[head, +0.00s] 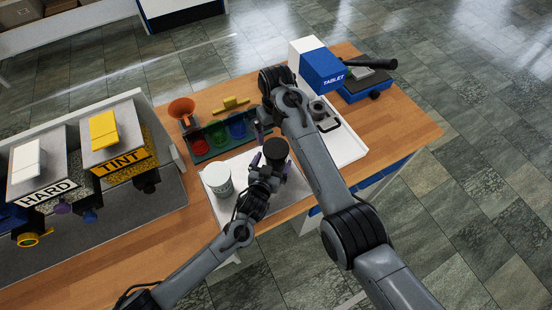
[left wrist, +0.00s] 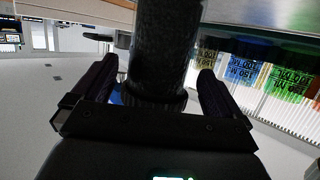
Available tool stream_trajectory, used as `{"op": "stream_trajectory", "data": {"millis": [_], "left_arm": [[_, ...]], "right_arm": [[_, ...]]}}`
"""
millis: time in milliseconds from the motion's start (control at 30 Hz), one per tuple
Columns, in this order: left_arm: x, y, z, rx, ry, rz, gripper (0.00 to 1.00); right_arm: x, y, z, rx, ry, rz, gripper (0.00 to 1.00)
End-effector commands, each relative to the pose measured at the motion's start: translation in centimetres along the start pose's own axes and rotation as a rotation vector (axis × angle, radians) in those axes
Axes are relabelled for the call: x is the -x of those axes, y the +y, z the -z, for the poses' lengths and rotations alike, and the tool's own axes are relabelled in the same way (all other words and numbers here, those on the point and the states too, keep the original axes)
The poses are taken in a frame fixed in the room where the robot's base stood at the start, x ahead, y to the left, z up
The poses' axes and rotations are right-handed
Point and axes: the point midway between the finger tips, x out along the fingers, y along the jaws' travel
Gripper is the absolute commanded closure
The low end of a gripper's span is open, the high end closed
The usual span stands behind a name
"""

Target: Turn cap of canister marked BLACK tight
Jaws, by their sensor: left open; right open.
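A dark canister with a black round top (head: 275,149) stands on the white mat (head: 290,196). I cannot read a label on it. My left gripper (head: 269,166) is open, with its fingers on either side of this canister. In the left wrist view, which looks inverted, the dark speckled body (left wrist: 165,45) and a ribbed black cap (left wrist: 155,100) lie between the open fingers, with gaps visible at the sides. My right gripper (head: 262,122) is open behind the canister, near the rack, and partly hidden by its own arm.
A white canister (head: 218,179) stands close left of my left gripper. Behind are a rack with red (head: 201,146), green (head: 218,137) and blue (head: 237,127) containers and an orange funnel (head: 182,109). HARD and TINT dispensers stand left; a TABLET press (head: 322,70) stands at back right.

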Motion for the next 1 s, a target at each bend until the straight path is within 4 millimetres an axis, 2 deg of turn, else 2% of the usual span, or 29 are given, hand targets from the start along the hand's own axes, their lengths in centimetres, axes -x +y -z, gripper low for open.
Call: {"op": "stream_trajectory", "data": {"millis": [300,500,700,1000], "left_arm": [[5.4,0.0,0.0,0.001,0.000,-0.001,0.00],[7.6,0.0,0.0,0.000,-0.001,0.000,0.00],[8.4,0.0,0.0,0.000,0.000,0.001,0.00],[8.4,0.0,0.0,0.000,0.000,0.000,0.00]], "right_arm": [[0.6,0.0,0.0,0.000,0.000,0.000,0.00],[0.7,0.0,0.0,0.000,0.000,0.000,0.00],[0.7,0.0,0.0,0.000,0.000,0.000,0.00],[0.7,0.0,0.0,0.000,0.000,0.000,0.00]]}}
